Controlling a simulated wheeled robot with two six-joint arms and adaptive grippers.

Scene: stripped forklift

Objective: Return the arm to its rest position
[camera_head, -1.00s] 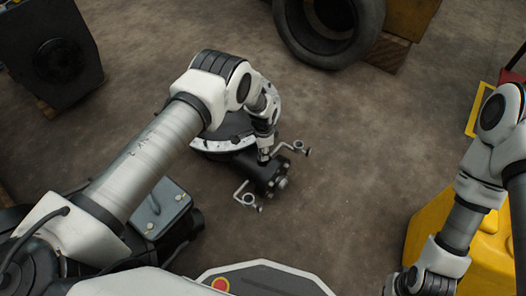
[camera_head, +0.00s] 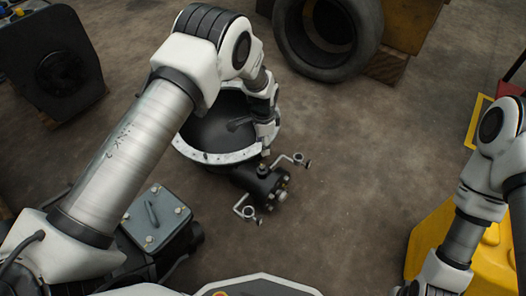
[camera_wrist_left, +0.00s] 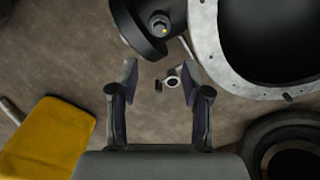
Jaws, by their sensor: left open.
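My left arm (camera_head: 130,140) comes in from the left, bends at a raised elbow and reaches down. Its gripper (camera_head: 265,150) hangs by the right rim of a dark, bowl-like housing (camera_head: 210,125), small and partly hidden by the wrist. In the left wrist view the gripper (camera_wrist_left: 159,78) is open, its two fingers apart and holding nothing. A small ring-ended bracket (camera_wrist_left: 172,82) shows between the fingers, seemingly below them. My right arm (camera_head: 480,195) is bent at the right edge; its gripper is out of the picture.
A dark pipe fitting (camera_head: 262,183) with bracket arms joins the housing. A grey box (camera_head: 155,215) stands near my left arm. A tyre (camera_head: 297,45) lies at the back, a dark block (camera_head: 60,70) at the left, a yellow part (camera_head: 425,235) at the right. Floor (camera_head: 365,145) is clear between.

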